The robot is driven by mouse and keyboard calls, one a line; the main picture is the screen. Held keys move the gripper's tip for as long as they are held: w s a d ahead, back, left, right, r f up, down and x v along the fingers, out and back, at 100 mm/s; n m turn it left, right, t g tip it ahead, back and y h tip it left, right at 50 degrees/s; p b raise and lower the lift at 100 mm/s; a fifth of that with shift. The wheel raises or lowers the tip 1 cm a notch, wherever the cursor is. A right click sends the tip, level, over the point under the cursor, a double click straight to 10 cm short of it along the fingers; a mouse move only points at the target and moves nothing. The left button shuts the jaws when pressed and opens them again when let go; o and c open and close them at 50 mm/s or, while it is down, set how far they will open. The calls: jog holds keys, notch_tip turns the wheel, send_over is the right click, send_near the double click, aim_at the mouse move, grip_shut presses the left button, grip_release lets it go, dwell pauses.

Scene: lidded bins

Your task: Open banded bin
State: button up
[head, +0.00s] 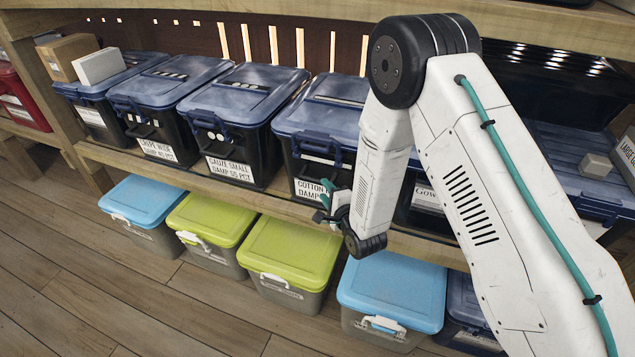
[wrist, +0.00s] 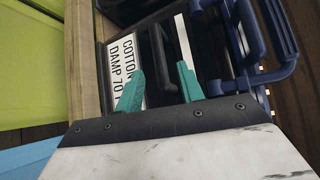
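A dark bin (head: 293,160) with a blue lid (head: 325,112) stands on the shelf in the head view. Its label (head: 311,189) begins "COTTON". I cannot tell for sure which bin is the banded one. The lid looks shut, with a blue latch (head: 322,147) on the front. My gripper (head: 328,205) is in front of this bin, partly hidden by my arm. In the wrist view its two teal fingers (wrist: 160,88) are apart, before the bin's front and label (wrist: 126,62). A blue latch or handle (wrist: 265,75) is to their right. Nothing is visibly held.
More blue-lidded bins (head: 245,100) stand close on both sides along the shelf (head: 175,182). Green-lidded (head: 293,253) and light-blue-lidded (head: 392,290) bins stand below. Boxes (head: 99,66) rest on the far-left bin. An upper shelf board (head: 330,12) runs overhead. The wooden floor in front is clear.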

aim_at(319, 184)
jog(key=x, duration=0.6)
jog(key=shift+w, duration=0.2)
jog(key=shift+c, duration=0.4)
grip_shut()
